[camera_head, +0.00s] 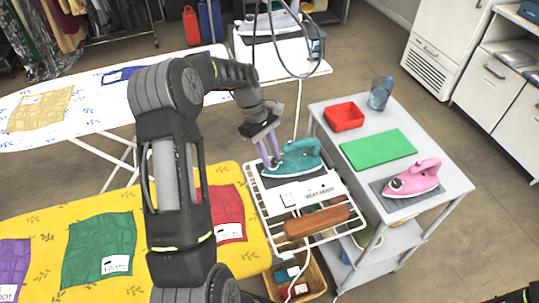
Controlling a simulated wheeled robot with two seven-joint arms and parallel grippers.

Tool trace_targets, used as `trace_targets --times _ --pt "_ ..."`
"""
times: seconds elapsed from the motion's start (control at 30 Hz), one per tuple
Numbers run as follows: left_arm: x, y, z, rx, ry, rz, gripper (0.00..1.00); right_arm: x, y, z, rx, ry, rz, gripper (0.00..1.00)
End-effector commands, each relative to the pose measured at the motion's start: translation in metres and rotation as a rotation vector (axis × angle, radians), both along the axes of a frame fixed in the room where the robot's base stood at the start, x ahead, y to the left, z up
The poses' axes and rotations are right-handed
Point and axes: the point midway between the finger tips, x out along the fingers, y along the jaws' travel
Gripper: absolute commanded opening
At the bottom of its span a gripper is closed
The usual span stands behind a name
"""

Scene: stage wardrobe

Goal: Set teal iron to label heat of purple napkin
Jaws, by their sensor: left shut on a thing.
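The teal iron (297,160) rests on a white wire rack at the right end of the yellow ironing board. My left gripper (268,160) reaches down to the iron's left end, its fingers shut on the small dial there. The dial is mostly hidden by the fingers, so its setting cannot be read. The purple napkin (14,262) lies on the yellow board at the far left, cut by the picture edge. Its white label (8,292) is partly cut off and too small to read surely. My right gripper is not in view.
A grey trolley (455,184) at right bears a pink iron (415,178), green mat (377,149), red tray (345,115) and glass (380,93). Green (98,245) and red (229,205) napkins lie on the yellow board (45,222). A brown roll (316,221) lies on the rack's front.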

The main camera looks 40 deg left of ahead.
Motion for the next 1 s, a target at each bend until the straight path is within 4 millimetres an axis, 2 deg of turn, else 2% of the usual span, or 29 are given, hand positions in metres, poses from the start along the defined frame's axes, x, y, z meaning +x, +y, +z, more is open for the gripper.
trace_targets --times 0.3,0.8,0.83,1.0 --pt "0.0023 -0.0008 0.0005 0.0 -0.001 -0.15 0.0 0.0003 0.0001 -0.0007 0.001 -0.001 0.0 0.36" --pt "0.0022 -0.0008 0.0003 0.0 0.0 -0.176 0.0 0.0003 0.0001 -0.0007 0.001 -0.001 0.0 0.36" --pt "0.0022 -0.0008 0.0003 0.0 0.0 -0.176 0.28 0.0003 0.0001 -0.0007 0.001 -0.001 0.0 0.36" --pt "0.0021 -0.0007 0.0002 0.0 0.0 -0.175 0.42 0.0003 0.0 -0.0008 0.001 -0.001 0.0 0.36"
